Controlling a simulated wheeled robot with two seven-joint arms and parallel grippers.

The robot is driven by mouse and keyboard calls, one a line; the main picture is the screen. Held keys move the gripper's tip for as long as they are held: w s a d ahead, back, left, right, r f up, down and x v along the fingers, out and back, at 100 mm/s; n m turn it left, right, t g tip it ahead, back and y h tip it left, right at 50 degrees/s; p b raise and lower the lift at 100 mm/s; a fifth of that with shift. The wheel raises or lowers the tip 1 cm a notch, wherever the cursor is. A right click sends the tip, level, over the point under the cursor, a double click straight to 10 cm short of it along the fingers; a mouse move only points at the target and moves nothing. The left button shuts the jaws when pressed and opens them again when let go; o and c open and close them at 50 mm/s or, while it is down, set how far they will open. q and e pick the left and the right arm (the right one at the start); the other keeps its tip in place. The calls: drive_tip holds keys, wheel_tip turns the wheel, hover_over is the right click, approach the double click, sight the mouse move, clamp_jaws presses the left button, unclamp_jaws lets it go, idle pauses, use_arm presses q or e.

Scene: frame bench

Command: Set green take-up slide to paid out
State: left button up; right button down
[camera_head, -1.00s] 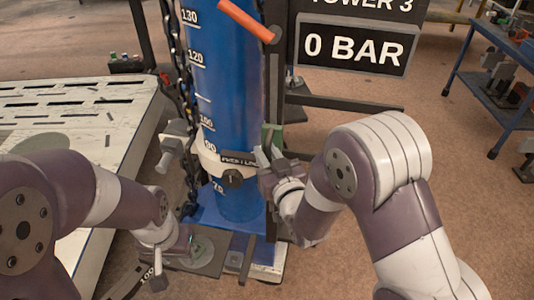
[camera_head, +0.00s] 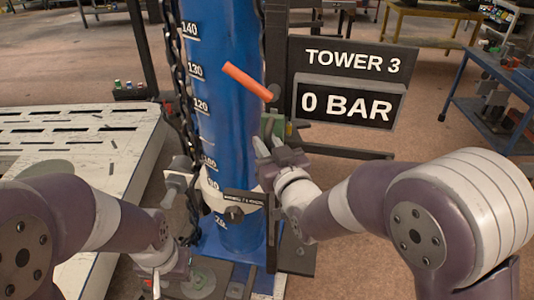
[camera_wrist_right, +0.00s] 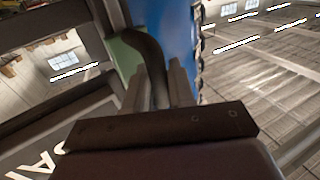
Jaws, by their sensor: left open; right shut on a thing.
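The green take-up slide (camera_head: 272,124) sits on the dark rail at the right side of the blue tower (camera_head: 222,120), a little below the orange bar. My right gripper (camera_head: 262,146) is at the slide, its fingers pointing up. In the right wrist view, the fingers (camera_wrist_right: 158,88) are shut on a dark curved handle (camera_wrist_right: 148,52) in front of the green block (camera_wrist_right: 122,62). Part of the slide is hidden behind my fingers. My left gripper (camera_head: 166,284) is low at the left of the tower base, open and apart from the slide.
A sign (camera_head: 347,100) reading TOWER 3 and 0 BAR stands right of the rail. The orange bar (camera_head: 247,81) slants across the tower. A black chain (camera_head: 184,90) hangs along its left side. A pale slotted table (camera_head: 75,135) is at left, a blue trolley (camera_head: 495,110) at far right.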

drive_tip(key=shift+r, duration=0.5)
drive_tip(key=c, duration=1.1)
unclamp_jaws()
drive_tip(key=shift+f, duration=0.1)
drive_tip(key=shift+s+d+f+b, duration=0.2)
drive_tip(key=shift+s+b, duration=0.1)
drive_tip(key=shift+s, duration=0.15)
drive_tip(key=p+v, duration=0.5)
drive_tip(key=v, duration=0.7)
drive_tip(key=shift+r, duration=0.1)
